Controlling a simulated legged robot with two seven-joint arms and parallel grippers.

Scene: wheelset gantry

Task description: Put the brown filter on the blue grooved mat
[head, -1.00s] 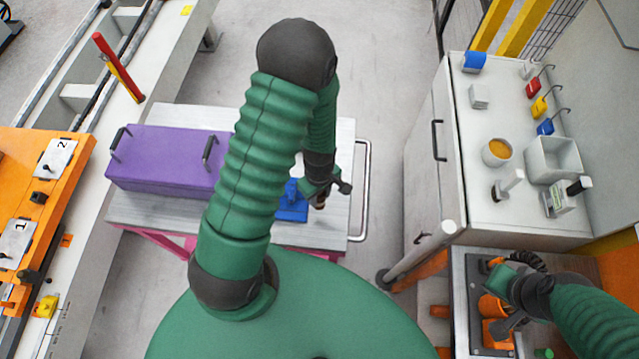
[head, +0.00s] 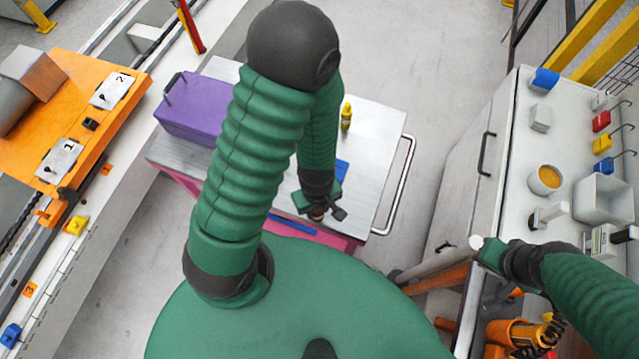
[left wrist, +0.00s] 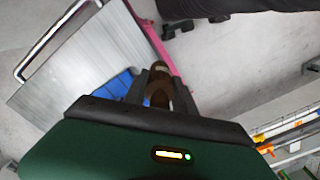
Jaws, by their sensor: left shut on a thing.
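My left gripper (head: 320,207) is shut on the brown filter (head: 317,214) near the front edge of the metal cart. The filter shows between the fingers in the left wrist view (left wrist: 158,92); its lower end is hidden. The blue mat (head: 342,172) lies on the cart, partly covered by my left arm. It also shows just left of the fingers in the left wrist view (left wrist: 118,86). Its grooves are too small to make out. My right gripper (head: 488,256) is at the lower right, by the white cabinet; its jaws are unclear.
A purple box (head: 190,108) stands on the cart's left. A yellow bottle (head: 346,116) stands behind the mat. A blue strip (head: 292,223) lies along the cart's front edge. The cart's rail (head: 408,185) is on the right. A white cabinet (head: 505,150) holds cups and bins.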

